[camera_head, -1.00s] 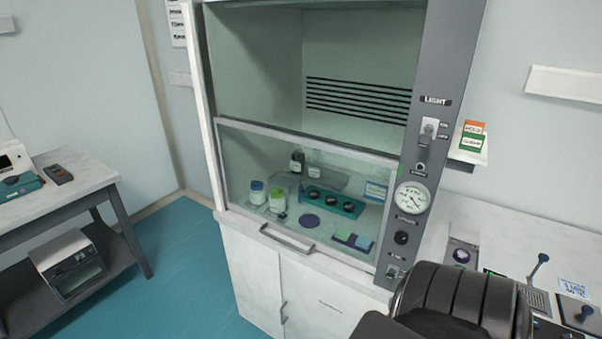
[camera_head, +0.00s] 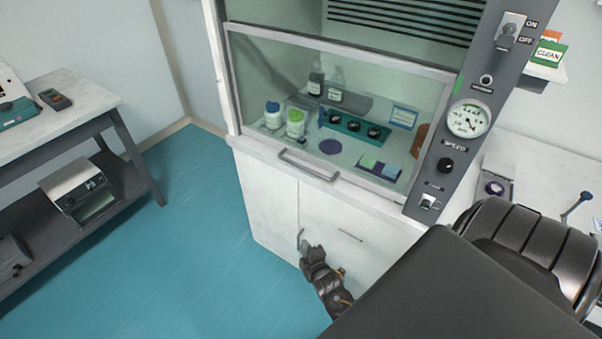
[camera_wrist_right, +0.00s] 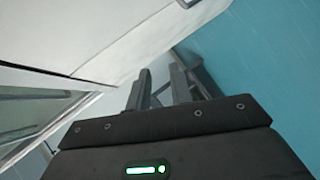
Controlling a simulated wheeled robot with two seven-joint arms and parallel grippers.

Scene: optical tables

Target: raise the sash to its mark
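The sash (camera_head: 340,58) is a framed glass pane on the front of the fume hood. It is low, with its bottom edge near the sill and an opening above its top bar. Its grey bar handle (camera_head: 308,166) is at the lower front. A small green mark (camera_head: 457,88) shows on the right post. My right gripper (camera_head: 306,247) is in front of the white cabinet, below the sash handle and apart from it. It overlaps a cabinet door handle in the picture; contact is unclear. In the right wrist view its fingers (camera_wrist_right: 160,78) are apart and empty. My left gripper is not in view.
Bottles, a teal rack (camera_head: 353,127) and coloured blocks stand inside the hood. The right post holds a switch (camera_head: 509,31), a gauge (camera_head: 469,119) and a knob (camera_head: 446,165). A side table (camera_head: 75,125) stands left. The blue floor between is clear.

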